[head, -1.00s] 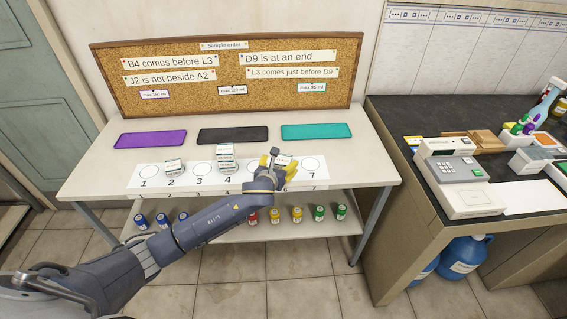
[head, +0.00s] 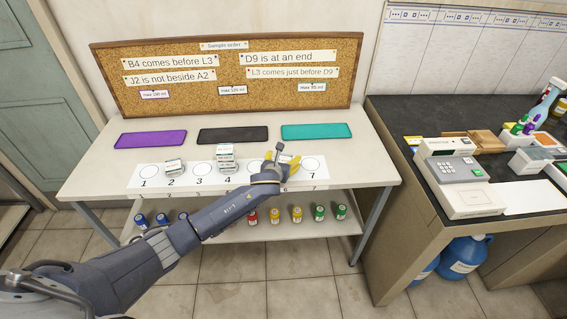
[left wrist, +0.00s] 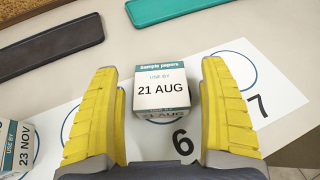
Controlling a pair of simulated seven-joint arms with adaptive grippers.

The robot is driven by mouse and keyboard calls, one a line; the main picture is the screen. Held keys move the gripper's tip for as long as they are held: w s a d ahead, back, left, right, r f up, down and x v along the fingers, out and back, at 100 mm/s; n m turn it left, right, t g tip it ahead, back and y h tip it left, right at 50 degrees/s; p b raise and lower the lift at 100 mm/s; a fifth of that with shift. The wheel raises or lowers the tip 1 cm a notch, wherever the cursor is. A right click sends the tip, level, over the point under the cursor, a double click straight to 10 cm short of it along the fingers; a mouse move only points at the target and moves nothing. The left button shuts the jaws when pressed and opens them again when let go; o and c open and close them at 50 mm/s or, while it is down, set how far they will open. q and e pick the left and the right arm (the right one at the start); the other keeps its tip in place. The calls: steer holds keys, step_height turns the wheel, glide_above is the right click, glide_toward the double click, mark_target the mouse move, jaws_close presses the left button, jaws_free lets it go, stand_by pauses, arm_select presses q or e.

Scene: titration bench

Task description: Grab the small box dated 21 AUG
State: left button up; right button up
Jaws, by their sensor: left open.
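The small white box dated 21 AUG (left wrist: 160,94), with a teal "Sample papers" band, stands at position 6 in the left wrist view. My left gripper (left wrist: 160,70) is open, with its yellow fingers to either side of the box in that view. Gaps show between the box and both fingers, and I cannot tell how deep it sits between them. In the head view my left gripper (head: 282,160) is over position 6 and mostly hides this box.
A 23 NOV box (left wrist: 18,148) stands to the left in the left wrist view. In the head view, one box (head: 174,167) is at position 2 and stacked boxes (head: 225,153) are at 4. Purple (head: 150,139), black (head: 233,134) and teal (head: 316,131) mats lie behind.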

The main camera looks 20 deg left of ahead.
arm_select(q)
steer(key=shift+c, duration=0.5)
steer(key=c, duration=1.2)
steer(key=shift+r, duration=0.15)
